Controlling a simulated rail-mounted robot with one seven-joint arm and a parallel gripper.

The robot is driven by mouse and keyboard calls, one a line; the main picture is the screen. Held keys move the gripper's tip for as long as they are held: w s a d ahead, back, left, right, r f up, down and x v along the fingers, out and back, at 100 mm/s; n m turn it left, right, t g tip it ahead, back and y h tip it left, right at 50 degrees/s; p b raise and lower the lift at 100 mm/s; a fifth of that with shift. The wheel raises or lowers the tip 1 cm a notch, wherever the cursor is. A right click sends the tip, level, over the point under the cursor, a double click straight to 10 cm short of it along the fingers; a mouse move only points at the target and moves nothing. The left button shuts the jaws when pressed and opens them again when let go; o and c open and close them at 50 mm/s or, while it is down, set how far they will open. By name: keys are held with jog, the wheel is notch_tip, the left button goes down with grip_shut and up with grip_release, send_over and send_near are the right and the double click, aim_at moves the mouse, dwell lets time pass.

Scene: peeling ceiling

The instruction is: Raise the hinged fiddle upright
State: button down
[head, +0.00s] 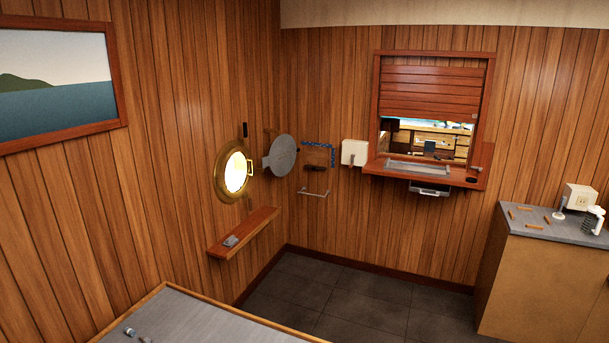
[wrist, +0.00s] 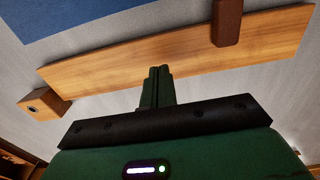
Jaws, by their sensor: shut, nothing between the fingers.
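A long, flat wooden board (wrist: 130,62), which looks like the hinged fiddle, lies across the wrist view over a pale grey surface. It appears to lie flat or nearly flat, but I cannot tell its exact tilt, and its hinge does not show clearly. My green gripper (wrist: 158,72) is shut and empty, with its fingertips at the board's near edge. I cannot tell whether they touch it. A dark brown block (wrist: 228,22) overlaps the board's far edge at right. In the head view neither my gripper nor the board can be made out.
A small wooden block with a dark hole (wrist: 44,104) sits at the board's left end. A blue patch (wrist: 75,15) lies beyond. In the head view, a grey tabletop with a wooden rim (head: 215,318) is at the bottom; a counter (head: 540,225) stands right. Floor between is clear.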

jog(key=shift+w+r, duration=0.1)
jog(key=shift+r, duration=0.15)
dwell(0.4)
jog(key=shift+r+p, duration=0.2)
jog(key=shift+p, duration=0.15)
jog(key=shift+r, duration=0.1)
jog(key=shift+w, duration=0.1)
jog(key=shift+r, duration=0.1)
jog(key=shift+d+r+p, duration=0.1)
jog(key=shift+r+p, duration=0.05)
jog(key=shift+p, duration=0.25)
jog(key=shift+r, duration=0.1)
